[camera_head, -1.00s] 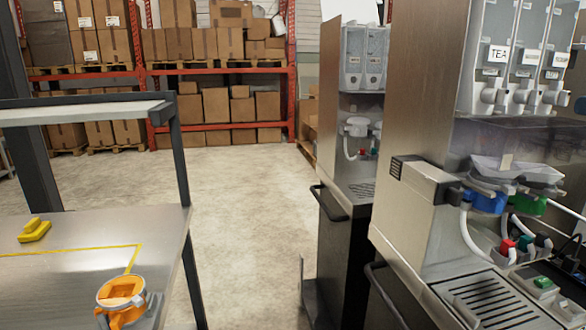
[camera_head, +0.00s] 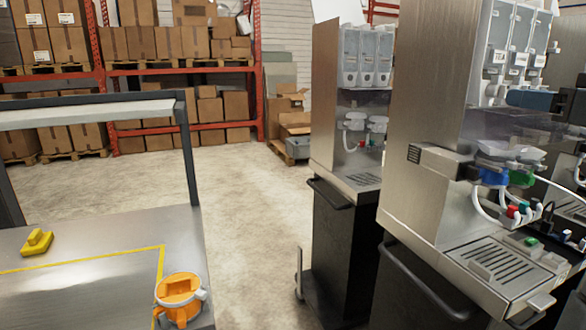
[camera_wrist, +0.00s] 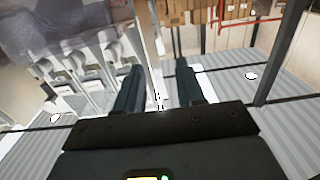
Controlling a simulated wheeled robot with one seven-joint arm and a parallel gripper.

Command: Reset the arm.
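My gripper (camera_wrist: 160,66) shows in the wrist view with its two dark fingers spread apart and nothing held between them. White dispenser nozzles (camera_wrist: 75,75) stand to the left of the fingers, blurred. I cannot tell whether the gripper touches anything. In the head view, the near dispenser machine (camera_head: 425,110) stands at the right, with a row of clear containers on top and a drip grille (camera_head: 493,265) below. I cannot clearly make out the gripper in the head view.
A second dispenser machine (camera_head: 335,110) stands behind the near one. A metal table (camera_head: 90,270) at the left carries an orange container (camera_head: 180,292) and a yellow piece (camera_head: 37,242). Racks of boxes (camera_head: 130,45) line the back. Concrete floor (camera_head: 245,210) between is clear.

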